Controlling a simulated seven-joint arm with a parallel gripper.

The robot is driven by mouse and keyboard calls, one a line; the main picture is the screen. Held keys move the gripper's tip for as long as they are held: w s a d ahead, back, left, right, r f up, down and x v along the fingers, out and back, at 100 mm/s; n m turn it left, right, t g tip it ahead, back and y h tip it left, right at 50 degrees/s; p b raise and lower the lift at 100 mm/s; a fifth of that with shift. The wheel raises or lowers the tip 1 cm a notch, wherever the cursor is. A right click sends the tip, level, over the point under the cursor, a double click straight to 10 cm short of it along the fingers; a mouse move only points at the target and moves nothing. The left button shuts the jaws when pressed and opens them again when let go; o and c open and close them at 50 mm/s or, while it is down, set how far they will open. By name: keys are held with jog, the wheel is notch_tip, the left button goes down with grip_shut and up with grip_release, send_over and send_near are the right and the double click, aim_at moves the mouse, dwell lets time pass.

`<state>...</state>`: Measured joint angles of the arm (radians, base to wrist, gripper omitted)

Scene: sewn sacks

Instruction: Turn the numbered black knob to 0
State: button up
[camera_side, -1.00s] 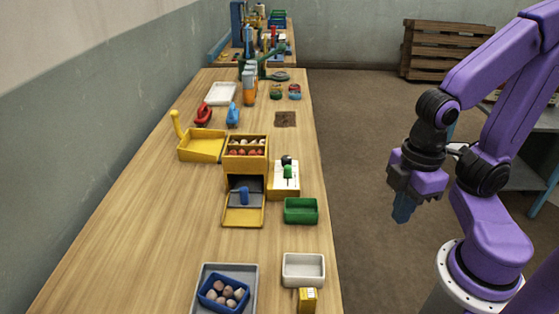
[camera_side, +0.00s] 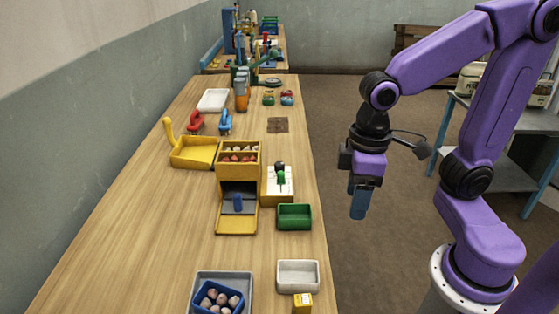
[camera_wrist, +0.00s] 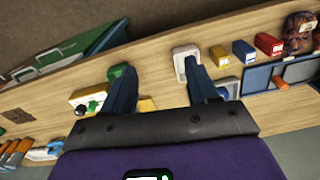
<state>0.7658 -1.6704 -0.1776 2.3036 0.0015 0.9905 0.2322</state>
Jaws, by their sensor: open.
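A small black knob (camera_side: 280,166) sits on a pale box (camera_side: 277,195) near the right edge of the long wooden table, with a green knob (camera_side: 282,178) just in front of it. Its numbers are too small to read. In the wrist view the black knob (camera_wrist: 81,109) shows at the left, on the pale box, beyond the left finger. My gripper (camera_side: 358,207) hangs fingers down past the table's right edge, to the right of the box and apart from it. In the wrist view my gripper (camera_wrist: 162,72) is open, with nothing held between its blue fingers.
A green tray (camera_side: 295,226) and a white tray (camera_side: 298,288) stand nearer along the table edge. A yellow bin unit (camera_side: 238,178) stands close left of the knob box. A yellow scoop (camera_side: 170,140) lies further left. Bare table is at the near left.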

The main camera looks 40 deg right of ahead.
jog(key=w+a+r+m, duration=0.1)
jog(key=w+r+m, duration=0.2)
jog(key=w+m, duration=0.6)
notch_tip(320, 180, up, 2)
jog(key=m, duration=1.4)
send_over(279, 164)
notch_tip(279, 164, down, 17)
jog(key=shift+d+f, duration=0.1)
jog(key=shift+f, duration=0.05)
jog(key=c, duration=1)
